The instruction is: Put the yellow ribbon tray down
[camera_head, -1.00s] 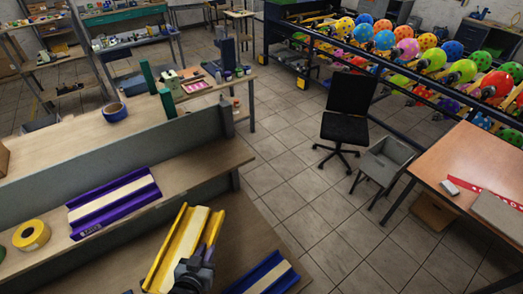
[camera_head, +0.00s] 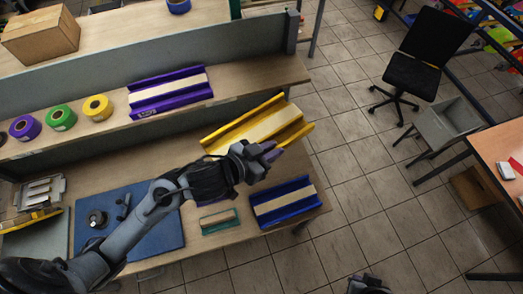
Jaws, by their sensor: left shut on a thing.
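The yellow ribbon tray (camera_head: 257,126), a long yellow trough with a pale inner strip, lies slanted in the middle of the view. My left gripper (camera_head: 266,152) is shut on its near side edge, by the right half. The tray is over the right part of the lower wooden workbench (camera_head: 165,165), in front of the raised shelf. I cannot tell whether it touches the bench. Part of my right gripper (camera_head: 368,285) shows at the bottom edge; its fingers are not clear.
A blue tray (camera_head: 283,203) lies on the bench just below the yellow one, beside a small green-edged block (camera_head: 218,221). A purple tray (camera_head: 170,92) and several tape rolls (camera_head: 97,108) stand on the shelf (camera_head: 250,78). A blue mat (camera_head: 160,235) lies left. Tiled floor is right.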

